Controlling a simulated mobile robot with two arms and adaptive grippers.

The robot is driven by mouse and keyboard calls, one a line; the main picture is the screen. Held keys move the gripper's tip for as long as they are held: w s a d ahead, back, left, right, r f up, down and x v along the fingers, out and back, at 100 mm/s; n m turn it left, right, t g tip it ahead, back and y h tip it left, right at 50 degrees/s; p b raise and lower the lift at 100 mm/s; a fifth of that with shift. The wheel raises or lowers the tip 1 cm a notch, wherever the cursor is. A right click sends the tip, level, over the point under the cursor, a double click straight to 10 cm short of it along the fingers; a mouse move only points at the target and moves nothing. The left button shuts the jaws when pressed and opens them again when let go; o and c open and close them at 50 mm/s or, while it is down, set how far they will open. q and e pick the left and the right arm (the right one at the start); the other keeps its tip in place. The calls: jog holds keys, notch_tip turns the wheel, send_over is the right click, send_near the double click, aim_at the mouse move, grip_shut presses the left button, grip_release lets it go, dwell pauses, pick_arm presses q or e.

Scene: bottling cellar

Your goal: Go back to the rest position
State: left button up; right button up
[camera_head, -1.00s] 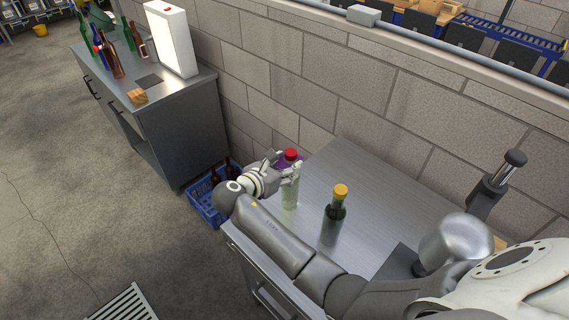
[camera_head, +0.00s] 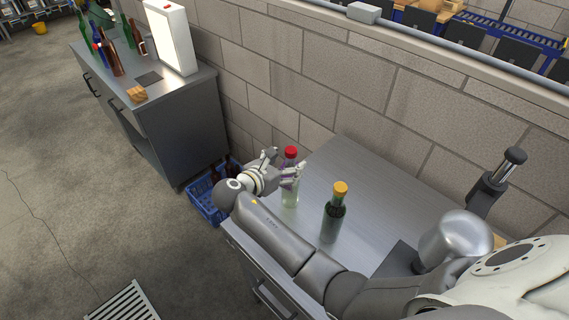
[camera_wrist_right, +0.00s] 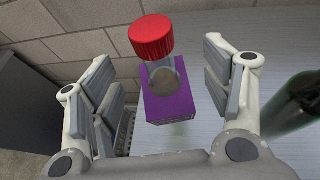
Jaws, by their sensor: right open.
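My right gripper (camera_head: 283,168) is over the left end of the near steel table (camera_head: 316,183), its fingers apart around a clear bottle with a red cap (camera_head: 291,153). In the right wrist view the red-capped bottle (camera_wrist_right: 151,38) stands between the two open fingers, with a gap on each side. A purple thing (camera_wrist_right: 171,98) shows just behind or below its neck; I cannot tell whether it is a label or a separate box. A dark green bottle with a yellow-orange cap (camera_head: 334,213) stands upright to the right of the gripper. My left gripper is out of view.
A blue crate (camera_head: 207,203) with dark bottles is on the floor left of the table. A second bench (camera_head: 180,100) holds several bottles, a lit white panel (camera_head: 170,38) and a wooden block (camera_head: 137,94). A block wall (camera_head: 300,90) runs behind. A lever device (camera_head: 495,185) stands at right.

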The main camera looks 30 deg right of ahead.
jog(key=shift+r, duration=0.1)
dwell(0.3)
jog(key=shift+p+v, duration=0.9)
jog(key=shift+v, duration=3.1)
jog(key=shift+s, duration=0.1)
